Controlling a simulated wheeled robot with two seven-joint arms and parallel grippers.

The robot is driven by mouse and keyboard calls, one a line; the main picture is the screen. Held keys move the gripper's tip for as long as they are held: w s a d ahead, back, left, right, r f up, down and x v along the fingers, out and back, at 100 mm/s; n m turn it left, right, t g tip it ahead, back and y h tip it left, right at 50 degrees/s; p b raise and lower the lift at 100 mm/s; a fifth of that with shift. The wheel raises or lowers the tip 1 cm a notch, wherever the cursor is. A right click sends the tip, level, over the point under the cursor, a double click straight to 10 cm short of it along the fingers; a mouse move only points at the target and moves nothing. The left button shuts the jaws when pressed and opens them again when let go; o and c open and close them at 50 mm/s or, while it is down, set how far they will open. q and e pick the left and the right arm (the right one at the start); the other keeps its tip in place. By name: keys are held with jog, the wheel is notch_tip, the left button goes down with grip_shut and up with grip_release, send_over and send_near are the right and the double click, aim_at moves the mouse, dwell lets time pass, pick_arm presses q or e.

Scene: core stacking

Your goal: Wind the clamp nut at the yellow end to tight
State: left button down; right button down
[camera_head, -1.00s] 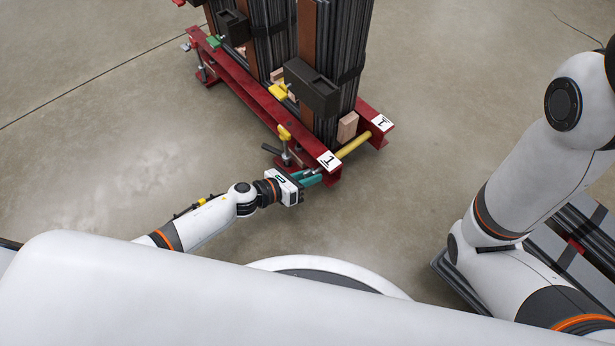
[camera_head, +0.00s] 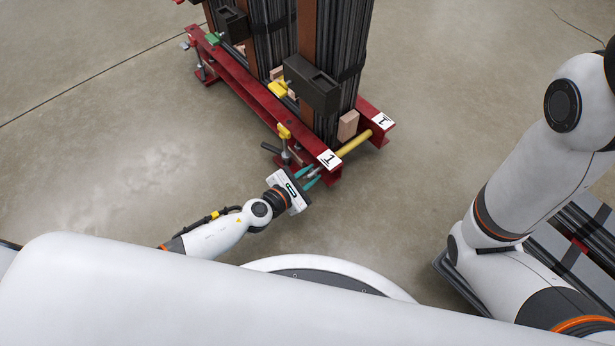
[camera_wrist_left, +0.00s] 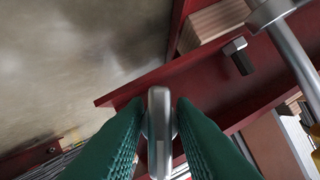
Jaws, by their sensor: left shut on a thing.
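The clamp nut (camera_wrist_left: 159,130) shows in the left wrist view as a grey metal wing seen edge-on, with a rounded part behind it, in front of the red beam. My left gripper (camera_head: 310,176) has its teal fingers on both sides of the wing, and it is shut on it. The fingers also show in the left wrist view (camera_wrist_left: 158,145). In the head view the nut is mostly hidden between the fingers, at the outer side of the near red beam (camera_head: 255,108). The yellow bar (camera_head: 353,144) spans the two red beams at this end. My right gripper is out of view.
Tall dark stacked sheets (camera_head: 343,100) stand on the red beams, with a dark block (camera_head: 312,84) in front. Floor to the left is clear.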

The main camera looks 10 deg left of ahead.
pick_arm(q)
jog(key=shift+f, duration=0.1)
jog(key=m+t, duration=0.1)
jog(key=m, duration=0.1)
jog(key=shift+f+m+y+b, duration=0.1)
jog(key=shift+m+y+b, duration=0.2)
jog(key=shift+b, duration=0.05)
jog(key=shift+m+t, duration=0.3)
jog(key=shift+m, duration=0.3)
